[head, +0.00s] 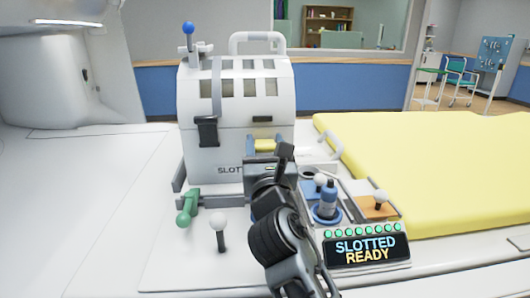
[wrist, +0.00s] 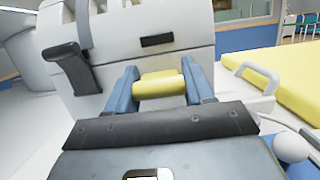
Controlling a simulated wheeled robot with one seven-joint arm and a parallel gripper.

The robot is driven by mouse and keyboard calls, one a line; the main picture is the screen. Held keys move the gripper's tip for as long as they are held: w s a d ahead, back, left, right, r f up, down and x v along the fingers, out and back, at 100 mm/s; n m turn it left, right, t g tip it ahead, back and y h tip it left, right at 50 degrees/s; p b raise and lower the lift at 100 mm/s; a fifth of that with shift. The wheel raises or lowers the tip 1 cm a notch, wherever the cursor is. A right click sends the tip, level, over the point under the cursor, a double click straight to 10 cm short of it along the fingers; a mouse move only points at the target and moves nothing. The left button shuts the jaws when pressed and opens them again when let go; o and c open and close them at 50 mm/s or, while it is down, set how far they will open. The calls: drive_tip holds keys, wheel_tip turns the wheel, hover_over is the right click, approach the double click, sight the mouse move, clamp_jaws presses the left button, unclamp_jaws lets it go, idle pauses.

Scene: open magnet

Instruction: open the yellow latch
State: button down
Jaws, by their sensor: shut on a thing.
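The yellow latch (head: 264,145) is on the front of the white slotted coil housing (head: 210,150), near its right side. My gripper (wrist: 160,85) has its two blue fingers on either side of the latch, shut on it. In the wrist view the latch (wrist: 158,86) shows as a yellow bar spanning the gap between the fingers. My wrist hides what lies below the latch. I cannot tell whether the latch has shifted from its seat.
A black-ended grey strap (head: 207,131) hangs left of the latch. A green handle (head: 187,207) and a white-knobbed lever (head: 219,220) stand at front left. A yellow mat (head: 430,160) lies beyond.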

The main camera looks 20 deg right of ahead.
drive_tip(key=shift+f, duration=0.1)
drive_tip(key=c, duration=0.5)
unclamp_jaws()
drive_tip(key=shift+b+v, duration=0.3)
drive_tip(key=shift+v, duration=3.6)
